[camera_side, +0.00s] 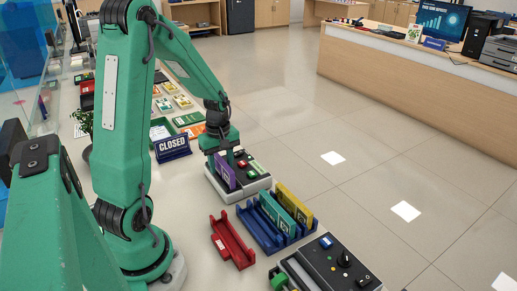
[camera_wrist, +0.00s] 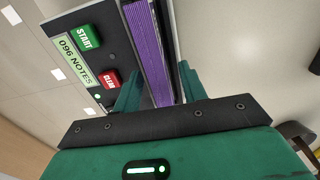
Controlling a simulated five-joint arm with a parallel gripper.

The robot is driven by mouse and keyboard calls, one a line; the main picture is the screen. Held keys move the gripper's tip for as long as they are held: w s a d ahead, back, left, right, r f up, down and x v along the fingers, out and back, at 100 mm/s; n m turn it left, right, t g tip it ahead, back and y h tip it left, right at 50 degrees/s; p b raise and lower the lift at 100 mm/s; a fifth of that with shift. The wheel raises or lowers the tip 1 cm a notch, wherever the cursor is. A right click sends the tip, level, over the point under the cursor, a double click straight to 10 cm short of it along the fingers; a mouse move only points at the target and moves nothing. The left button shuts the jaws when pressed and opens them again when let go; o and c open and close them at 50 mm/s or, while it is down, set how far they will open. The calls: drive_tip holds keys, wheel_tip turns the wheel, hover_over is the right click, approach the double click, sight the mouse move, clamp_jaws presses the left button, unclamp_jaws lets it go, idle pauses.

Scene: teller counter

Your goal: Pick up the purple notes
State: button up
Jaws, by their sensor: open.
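The purple notes (camera_side: 225,173) stand on edge as a bundle in a slot of the grey and black counting machine (camera_side: 257,186). In the wrist view the purple notes (camera_wrist: 148,42) show as a layered stack beside the machine's panel (camera_wrist: 112,45), which reads "096 NOTES" and has START and CLEAR buttons. My gripper (camera_side: 226,152) is over the machine, pointing down. In the wrist view my gripper (camera_wrist: 160,88) is open, with one green finger on each side of the stack's near end. I cannot tell whether either finger touches it.
A red tray (camera_side: 232,241) looks empty. A blue tray (camera_side: 255,229) holds teal notes (camera_side: 277,212) and yellow notes (camera_side: 294,203) upright. A dark control box (camera_side: 330,265) is at the front right. A CLOSED sign (camera_side: 173,147) stands left of the machine.

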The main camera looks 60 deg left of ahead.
sight(223, 161)
drive_tip(key=shift+c, duration=0.2)
clamp_jaws()
drive_tip(key=shift+r, duration=0.25)
drive_tip(key=shift+r, duration=0.6)
drive_tip(key=r, duration=0.1)
drive_tip(key=d+r, duration=0.1)
drive_tip(key=r, duration=0.1)
drive_tip(key=shift+w, duration=0.1)
drive_tip(key=d+r, duration=0.6)
drive_tip(key=d, duration=0.4)
drive_tip(key=shift+w+d+r, duration=0.2)
drive_tip(key=shift+w+d, duration=0.15)
